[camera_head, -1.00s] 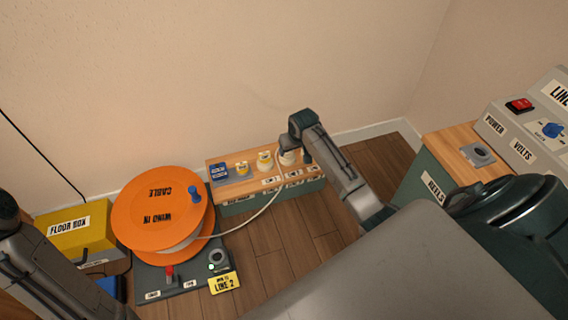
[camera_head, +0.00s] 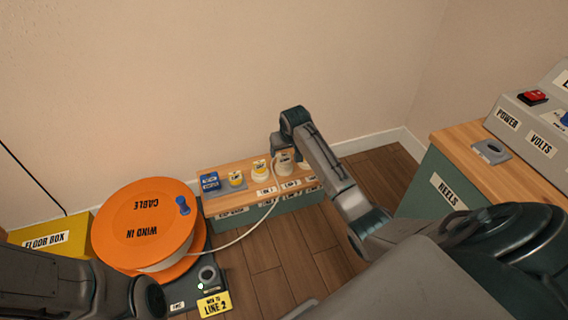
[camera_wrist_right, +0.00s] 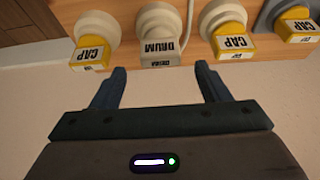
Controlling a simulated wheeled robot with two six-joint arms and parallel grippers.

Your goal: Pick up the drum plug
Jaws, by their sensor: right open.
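The drum plug (camera_wrist_right: 160,48) is a pale plug with a grey block lettered DRUM, in a round cream socket on the wooden shelf. A white cable runs from it. In the head view the plug (camera_head: 284,168) is partly hidden under my right wrist. My right gripper (camera_wrist_right: 160,68) is open, its fingers pointing at the plug, one to either side of its near end. Nothing is held between them, and I cannot tell whether they touch it. In the head view my left arm enters at lower left; its gripper does not show.
Yellow CAP plugs flank the drum plug closely, at left (camera_wrist_right: 92,50) and right (camera_wrist_right: 230,42). The orange cable reel (camera_head: 146,226) with a blue knob stands at left, beside a yellow floor box (camera_head: 45,240). Wooden floor lies between.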

